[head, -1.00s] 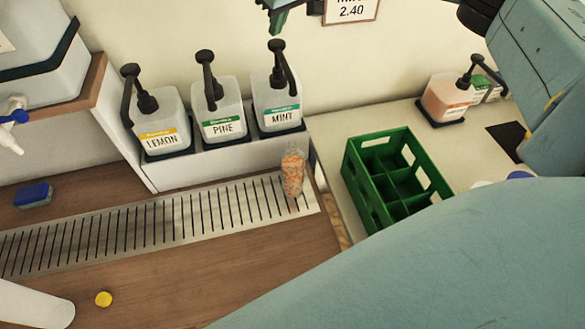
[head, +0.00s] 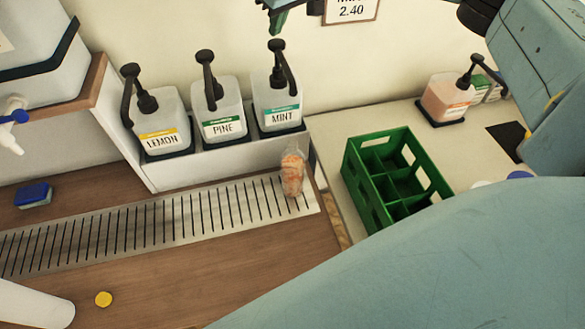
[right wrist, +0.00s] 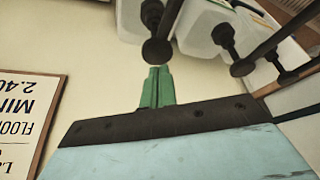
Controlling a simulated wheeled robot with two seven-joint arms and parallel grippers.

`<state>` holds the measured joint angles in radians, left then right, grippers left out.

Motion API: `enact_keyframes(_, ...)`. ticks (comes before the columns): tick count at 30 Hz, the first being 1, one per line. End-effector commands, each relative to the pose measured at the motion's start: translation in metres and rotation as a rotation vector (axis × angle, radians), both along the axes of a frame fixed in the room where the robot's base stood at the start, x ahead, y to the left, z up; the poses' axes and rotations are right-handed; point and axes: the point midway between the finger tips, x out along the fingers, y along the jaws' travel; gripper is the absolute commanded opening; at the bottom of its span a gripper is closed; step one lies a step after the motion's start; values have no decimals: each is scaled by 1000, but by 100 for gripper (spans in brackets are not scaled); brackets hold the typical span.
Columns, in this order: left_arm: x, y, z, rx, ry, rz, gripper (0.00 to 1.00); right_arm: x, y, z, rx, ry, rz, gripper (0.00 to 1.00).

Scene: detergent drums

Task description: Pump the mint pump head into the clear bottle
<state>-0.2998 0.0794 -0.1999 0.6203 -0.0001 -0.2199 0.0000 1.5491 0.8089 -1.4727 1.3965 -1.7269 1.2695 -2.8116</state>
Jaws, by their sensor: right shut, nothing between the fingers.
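The mint dispenser (head: 278,105) is a translucent white drum with a green MINT label. Its black pump head (head: 277,46) stands raised on top, with the spout arm angled forward. The clear bottle (head: 292,172), with orange showing on or in it, stands upright on the drip grate in front of the mint drum. My right gripper (head: 280,15) is at the top edge of the head view, above the mint pump head, shut and empty. In the right wrist view its green fingers (right wrist: 157,88) point toward a black pump knob (right wrist: 157,52); contact is unclear. My left gripper is not in view.
Pine (head: 218,110) and lemon (head: 160,125) dispensers stand left of mint. A green crate (head: 375,195) stands right of the slatted drip grate (head: 130,232). A blue sponge (head: 34,195) and yellow cap (head: 103,299) lie on the wood. A price sign (head: 350,8) hangs behind.

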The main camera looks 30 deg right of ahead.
Motion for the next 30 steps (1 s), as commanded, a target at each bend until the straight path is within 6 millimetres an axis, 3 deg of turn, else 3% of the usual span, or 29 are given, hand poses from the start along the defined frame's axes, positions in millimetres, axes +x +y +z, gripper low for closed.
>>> enact_keyframes(11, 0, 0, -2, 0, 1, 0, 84, 0, 0, -4, 0, 0, 0, 0)
enact_keyframes(30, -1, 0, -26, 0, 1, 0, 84, 0, 0, -43, -1, 2, 0, 0)
